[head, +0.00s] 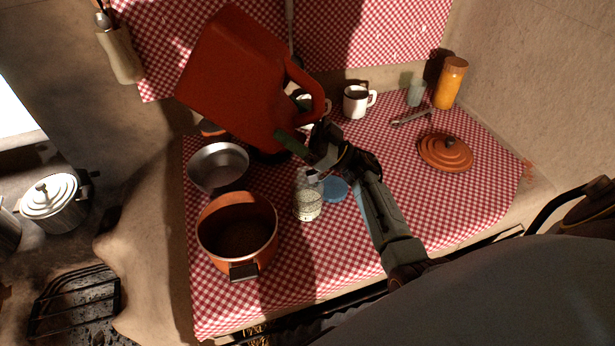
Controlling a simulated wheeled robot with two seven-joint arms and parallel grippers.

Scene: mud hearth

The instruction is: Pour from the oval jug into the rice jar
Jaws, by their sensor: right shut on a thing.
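The oval jug (232,82), large and red-orange, is held up in the air above the back left of the table, tilted over. Its handle (308,88) is on its right side. I cannot see its mouth or any stream from it. My right gripper (303,140) is shut on the jug near the lower end of its handle. The rice jar (308,205), clear glass with white grains in its lower part, stands upright on the checked cloth below my right gripper. The gripper partly covers the jar's top. My left gripper is out of view.
An orange pot (238,238) and a metal bowl (219,167) stand left of the jar. A blue lid (335,189) lies close on its right. A white mug (357,102), an orange jar (449,84) and an orange lid (446,152) are farther back. The cloth's right front is clear.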

